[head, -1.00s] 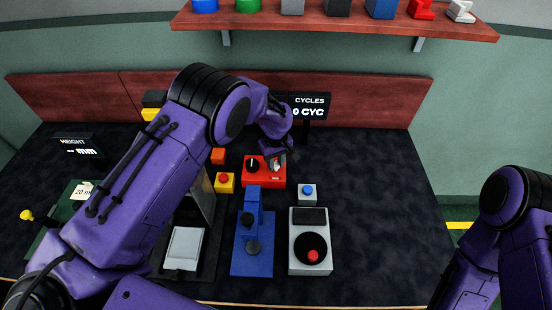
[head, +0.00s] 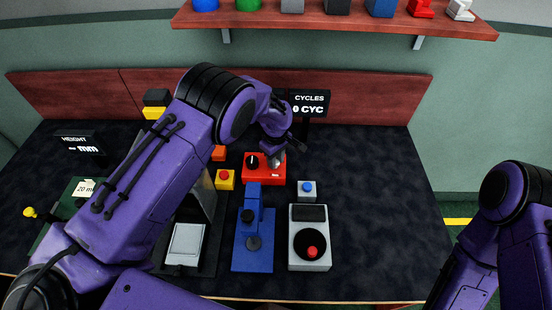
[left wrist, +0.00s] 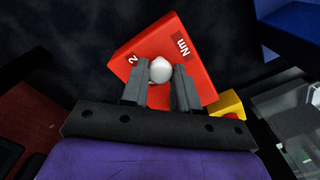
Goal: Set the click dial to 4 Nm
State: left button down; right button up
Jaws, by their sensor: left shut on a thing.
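The red box (head: 262,179) stands at the back middle of the table. My left gripper (head: 277,158) reaches down over the box's right part. In the left wrist view my left gripper (left wrist: 160,83) is shut on a round white knob (left wrist: 160,69), one finger on each side. On the red box (left wrist: 200,65), a "2" shows left of the knob and "Nm" right of it. Any pointer on the knob is hidden. My right arm is at the right edge; its gripper is out of view.
A yellow box with a red button (head: 225,178) is close left of the red box. A blue fixture (head: 253,257), a grey box with a black disc (head: 310,262) and a blue-button box (head: 307,190) stand in front. The cycles display (head: 309,104) is behind. The table's right side is clear.

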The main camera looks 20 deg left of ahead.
pick_arm(q)
jog(key=shift+r, duration=0.1)
jog(key=c, duration=0.8)
grip_release()
jog(key=shift+c, duration=0.2)
notch_tip(320, 180, up, 10)
jog(key=b, duration=0.2)
jog(key=shift+r, duration=0.25)
